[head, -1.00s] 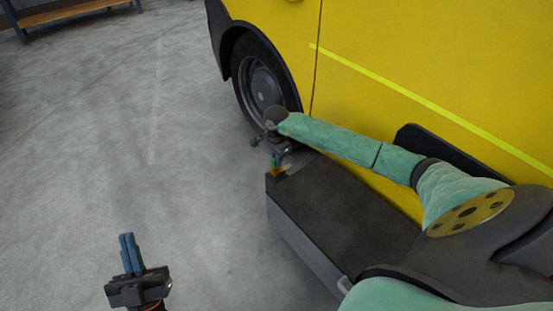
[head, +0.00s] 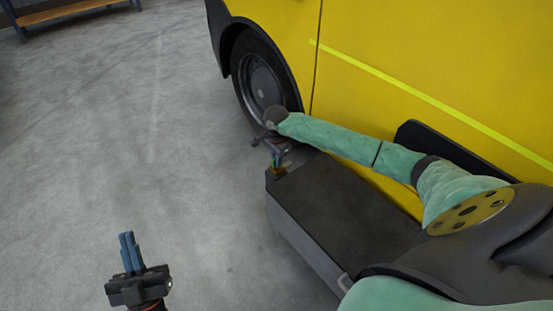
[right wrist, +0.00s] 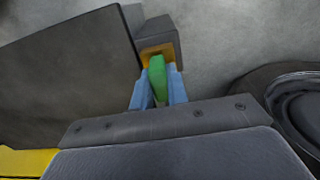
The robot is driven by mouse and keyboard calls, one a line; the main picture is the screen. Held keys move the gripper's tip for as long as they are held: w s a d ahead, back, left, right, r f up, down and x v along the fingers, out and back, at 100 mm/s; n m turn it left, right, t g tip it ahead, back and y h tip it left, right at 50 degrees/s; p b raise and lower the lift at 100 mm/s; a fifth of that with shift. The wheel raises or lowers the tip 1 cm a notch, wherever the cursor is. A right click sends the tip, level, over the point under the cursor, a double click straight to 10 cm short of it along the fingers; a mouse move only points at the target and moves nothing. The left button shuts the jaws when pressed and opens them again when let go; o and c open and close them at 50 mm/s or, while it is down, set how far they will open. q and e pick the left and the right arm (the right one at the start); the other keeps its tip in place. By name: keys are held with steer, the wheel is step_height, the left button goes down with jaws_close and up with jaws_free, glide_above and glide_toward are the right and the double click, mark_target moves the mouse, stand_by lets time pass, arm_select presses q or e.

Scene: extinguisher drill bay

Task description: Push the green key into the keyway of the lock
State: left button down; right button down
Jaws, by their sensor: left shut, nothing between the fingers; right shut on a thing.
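The green key (right wrist: 158,80) is held between the blue fingers of my right gripper (right wrist: 158,92) in the right wrist view. Its far end is at a brass-yellow lock part (right wrist: 157,52) on a dark grey block; I cannot tell whether the tip is inside the keyway, which is hidden. In the head view my right gripper (head: 281,158) is small and low over the corner of the dark box, with the lock (head: 278,171) just below it. My left gripper (head: 131,253) is shut and empty over the floor at the lower left.
A long dark box (head: 340,205) stands beside a yellow vehicle (head: 430,60) with a black wheel (head: 262,82). My right arm passes close along the vehicle's side. The concrete floor (head: 130,130) to the left is clear. A wooden-topped bench (head: 75,12) stands far left.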

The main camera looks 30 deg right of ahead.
arm_select(q)
steer(key=shift+f, duration=0.2)
arm_select(e)
steer(key=shift+f, duration=0.25)
steer(key=c, duration=1.3)
jaws_free()
arm_select(q)
steer(key=shift+r, duration=0.1)
arm_select(e)
steer(key=shift+r, duration=0.15)
steer(key=shift+r, duration=0.6)
step_height(320, 180, up, 6)
steer(key=p, duration=0.3)
steer(key=shift+r, duration=0.25)
arm_select(q)
steer(key=a+r, duration=0.1)
steer(key=s+a+r, duration=0.1)
steer(key=r, duration=0.1)
steer(key=shift+s+r, duration=0.1)
steer(key=shift+s, duration=0.1)
